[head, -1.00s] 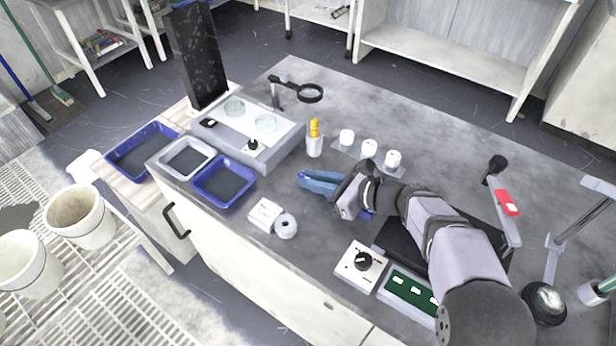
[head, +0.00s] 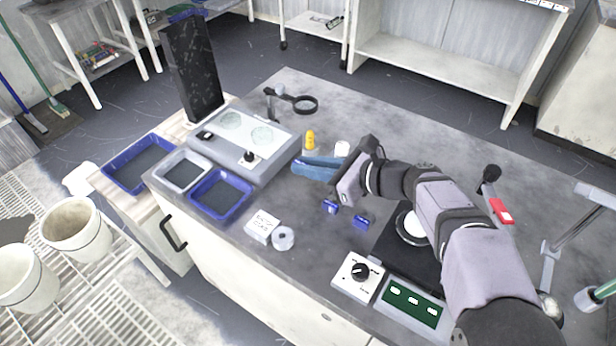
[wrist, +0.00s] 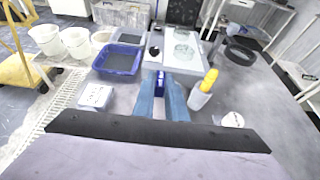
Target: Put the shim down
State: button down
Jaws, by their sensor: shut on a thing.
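My gripper (head: 298,168) reaches left over the bench, its light blue fingers just in front of the hotplate's right side and the yellow-topped cup. In the wrist view the fingers (wrist: 161,84) are closed on a small dark blue piece (wrist: 160,79), which I take to be the shim. It sits between the fingertips, and I cannot make it out clearly in the head view. I cannot tell how high it is above the bench. Two small blue blocks, one (head: 331,206) and another (head: 363,221), stand on the bench below my wrist.
A blue tray (head: 241,203), a white box (head: 262,226) and a tape roll (head: 283,238) lie nearer. The yellow-topped cup (wrist: 198,99) is close on the right in the wrist view.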

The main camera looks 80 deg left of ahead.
jog(key=shift+r, duration=0.7)
jog(key=shift+w, duration=0.1)
